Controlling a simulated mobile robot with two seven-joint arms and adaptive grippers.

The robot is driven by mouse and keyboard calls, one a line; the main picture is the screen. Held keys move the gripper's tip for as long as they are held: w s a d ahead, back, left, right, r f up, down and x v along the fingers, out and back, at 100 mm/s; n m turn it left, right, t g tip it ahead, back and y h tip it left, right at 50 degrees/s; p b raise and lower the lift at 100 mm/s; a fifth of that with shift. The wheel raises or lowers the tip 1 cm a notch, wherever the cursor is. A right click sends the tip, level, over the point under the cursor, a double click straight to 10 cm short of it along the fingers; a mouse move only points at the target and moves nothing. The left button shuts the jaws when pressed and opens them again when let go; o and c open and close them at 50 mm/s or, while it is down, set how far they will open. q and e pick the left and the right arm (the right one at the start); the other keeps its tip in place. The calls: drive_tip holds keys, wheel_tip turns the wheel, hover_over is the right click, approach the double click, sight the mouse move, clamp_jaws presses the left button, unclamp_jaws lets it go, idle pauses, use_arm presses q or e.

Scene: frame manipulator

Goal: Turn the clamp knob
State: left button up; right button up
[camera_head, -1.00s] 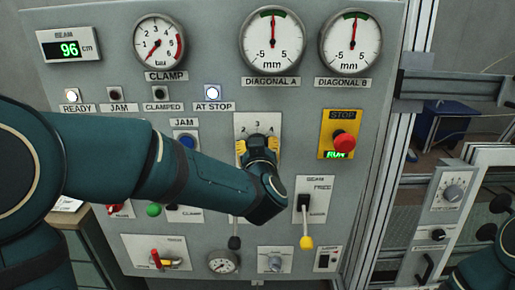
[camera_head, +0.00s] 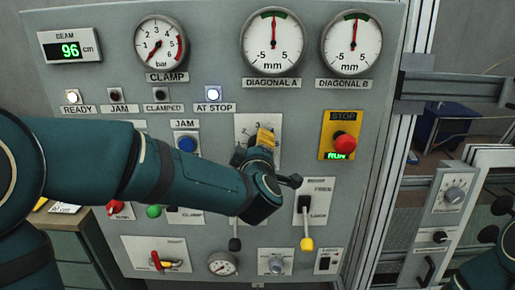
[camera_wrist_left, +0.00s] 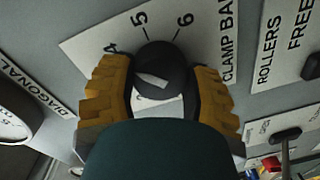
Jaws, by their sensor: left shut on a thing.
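The clamp knob (camera_wrist_left: 160,65) is round and black with a white mark, on a white dial plate (camera_wrist_left: 100,45) lettered "CLAMP BA…" in the left wrist view. The numbers 4, 5 and 6 show around it. My left gripper (camera_wrist_left: 162,95) is shut on the knob, one yellow ridged finger on each side. In the head view the left gripper (camera_head: 257,147) is at the dial plate (camera_head: 243,128), and hand and wrist hide the knob. The clamp gauge (camera_head: 161,45) has its needle pointing to the lower left. My right gripper is not in view.
Right of the dial are the red stop button (camera_head: 344,143) on a yellow plate and a yellow-tipped lever (camera_head: 306,243). A blue jam button (camera_head: 187,144) is to the left. The "AT STOP" lamp (camera_head: 213,93) and "READY" lamp (camera_head: 73,97) are lit.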

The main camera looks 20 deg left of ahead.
use_arm(q)
drive_tip(key=n, duration=0.4)
drive_tip(key=shift+r, duration=0.1)
drive_tip(key=n, duration=0.4)
drive_tip(key=shift+n+h, duration=0.3)
drive_tip(key=shift+n, duration=0.1)
drive_tip(key=shift+a, duration=0.1)
drive_tip(key=o, duration=1.2)
drive_tip(key=v, duration=1.2)
drive_tip(key=shift+f, duration=0.25)
